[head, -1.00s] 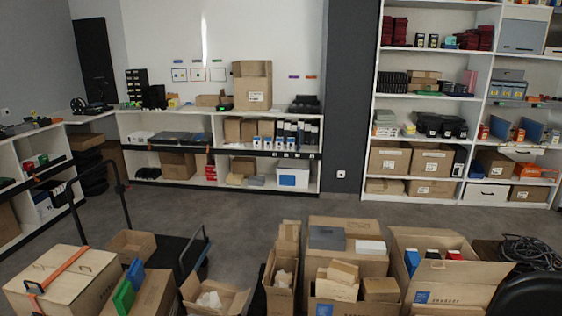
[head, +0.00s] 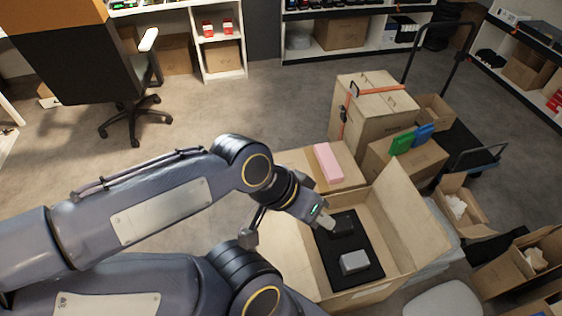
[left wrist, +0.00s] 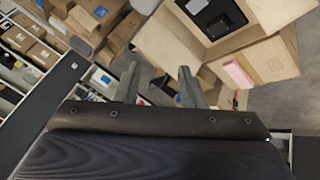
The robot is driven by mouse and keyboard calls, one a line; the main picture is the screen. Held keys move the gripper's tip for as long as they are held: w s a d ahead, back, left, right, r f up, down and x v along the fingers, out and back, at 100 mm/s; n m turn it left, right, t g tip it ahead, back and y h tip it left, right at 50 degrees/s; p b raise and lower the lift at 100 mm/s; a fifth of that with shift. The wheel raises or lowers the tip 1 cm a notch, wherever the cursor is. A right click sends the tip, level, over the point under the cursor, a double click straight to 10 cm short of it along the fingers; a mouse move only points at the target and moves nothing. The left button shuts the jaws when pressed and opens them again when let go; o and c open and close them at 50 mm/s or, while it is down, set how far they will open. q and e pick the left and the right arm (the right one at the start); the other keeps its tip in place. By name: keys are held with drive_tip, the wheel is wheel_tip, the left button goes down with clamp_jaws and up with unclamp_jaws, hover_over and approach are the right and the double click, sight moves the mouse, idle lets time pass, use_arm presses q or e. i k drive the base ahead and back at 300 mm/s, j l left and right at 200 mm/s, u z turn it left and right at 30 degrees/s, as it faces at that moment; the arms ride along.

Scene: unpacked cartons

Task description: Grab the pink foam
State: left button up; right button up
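The pink foam (head: 328,164) is a long pale pink block. In the head view it lies on top of a closed carton (head: 300,160), behind the open box. It also shows in the left wrist view (left wrist: 238,76), to the right of the fingers. My left gripper (head: 328,224) is over the open box, nearer to me than the foam and apart from it. In the left wrist view its two fingers (left wrist: 158,76) stand apart with nothing held between them. My right gripper cannot be made out.
The open box (head: 292,254) has raised flaps and holds dark foam with a light grey block (head: 354,262). A strapped carton (head: 372,106) stands behind the foam. Green (head: 402,143) and blue (head: 424,133) items stand to the right. Open floor lies at the left.

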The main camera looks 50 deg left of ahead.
sight(331, 169)
drive_tip(key=u, duration=1.2)
drive_tip(key=i+j+z, duration=0.2)
drive_tip(key=j, duration=0.9)
drive_tip(key=j+z, duration=0.25)
drive_tip(key=j, duration=0.85)
drive_tip(key=i+j+z, duration=0.2)
drive_tip(key=i+j, duration=0.2)
drive_tip(key=j, duration=0.25)
drive_tip(key=i+j+z, duration=0.1)
drive_tip(key=j, duration=0.25)
drive_tip(key=i+j+z, duration=0.15)
drive_tip(key=i+j, duration=0.15)
drive_tip(key=i+j+z, duration=0.1)
drive_tip(key=j, duration=0.35)
drive_tip(key=i+j+z, duration=0.1)
drive_tip(key=i, duration=0.3)
drive_tip(key=i+j, duration=0.2)
drive_tip(key=i, duration=0.25)
drive_tip(key=l+z, duration=0.05)
